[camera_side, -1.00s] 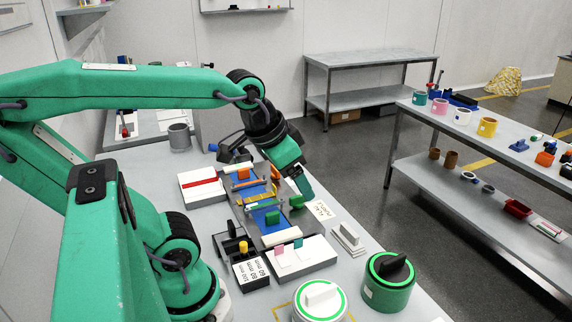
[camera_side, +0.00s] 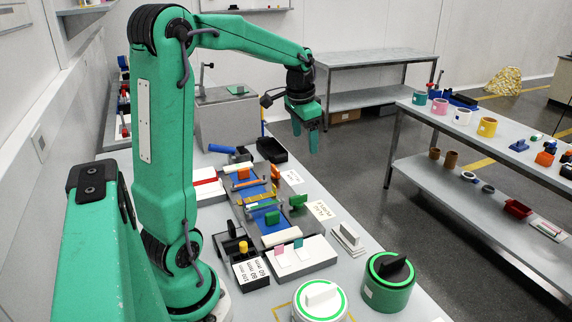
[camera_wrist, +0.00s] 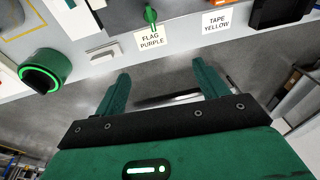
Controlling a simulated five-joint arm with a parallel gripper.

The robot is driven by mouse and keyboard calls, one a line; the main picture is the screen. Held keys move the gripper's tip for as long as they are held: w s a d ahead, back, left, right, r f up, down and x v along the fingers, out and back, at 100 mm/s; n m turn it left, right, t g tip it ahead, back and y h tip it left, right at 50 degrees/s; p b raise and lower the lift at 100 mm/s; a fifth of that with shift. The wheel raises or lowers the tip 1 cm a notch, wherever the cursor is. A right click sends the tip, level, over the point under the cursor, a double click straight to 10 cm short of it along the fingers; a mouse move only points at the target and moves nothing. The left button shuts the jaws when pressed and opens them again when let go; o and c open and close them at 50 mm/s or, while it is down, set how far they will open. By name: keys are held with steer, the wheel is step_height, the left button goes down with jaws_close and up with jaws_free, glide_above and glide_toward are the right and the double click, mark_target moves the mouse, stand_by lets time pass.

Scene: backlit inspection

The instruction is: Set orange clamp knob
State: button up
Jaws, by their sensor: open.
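In the side view, a fixture with a blue bed (camera_side: 250,190) lies on the bench, with several coloured parts across it. One orange part (camera_side: 243,173) stands near its far end and another orange part (camera_side: 275,172) at its right edge; I cannot tell which is the clamp knob. A green knob (camera_side: 298,202) sits at the fixture's right side and also shows in the wrist view (camera_wrist: 150,15). My gripper (camera_side: 305,137) is open and empty, raised beyond the bench's right edge, clear of the fixture. Its spread fingers (camera_wrist: 160,72) show in the wrist view.
A label reading FLAG PURPLE (camera_wrist: 151,39) and one reading TAPE YELLOW (camera_wrist: 216,22) lie along the bench edge. A black tray (camera_side: 271,150) is past the fixture. Two round drums, one green (camera_side: 388,290), stand at the near end.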

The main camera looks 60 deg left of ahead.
steer(key=a+f+g, duration=0.1)
steer(key=a+f, duration=0.4)
steer(key=a, duration=0.5)
steer(key=h, duration=0.1)
glide_above(275, 167)
steer(key=shift+g, duration=0.4)
step_height(275, 167, down, 6)
steer(key=shift+r, duration=0.1)
steer(key=shift+d, duration=0.1)
steer(key=shift+f, duration=3.95)
steer(key=shift+c, duration=0.4)
steer(key=c, duration=0.9)
